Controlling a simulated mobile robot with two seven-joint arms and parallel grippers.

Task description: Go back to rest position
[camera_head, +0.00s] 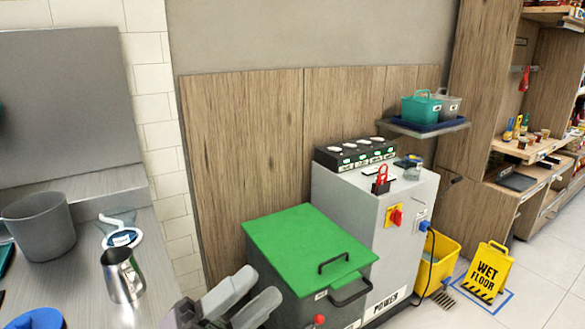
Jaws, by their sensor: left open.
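My left gripper (256,287) shows at the bottom of the head view, left of centre. Its two grey fingers are apart with nothing seen between them. It is in front of the lower left part of a dark box with a green lid (308,250); I cannot tell whether it touches the box. My right gripper is not in view.
A grey cabinet (345,205) stands behind the green-lidded box. A steel pitcher (122,277) and a grey bucket (38,228) stand on the metal counter at left. A yellow bucket (436,262) and wet floor sign (487,271) stand at right. Floor at far right is clear.

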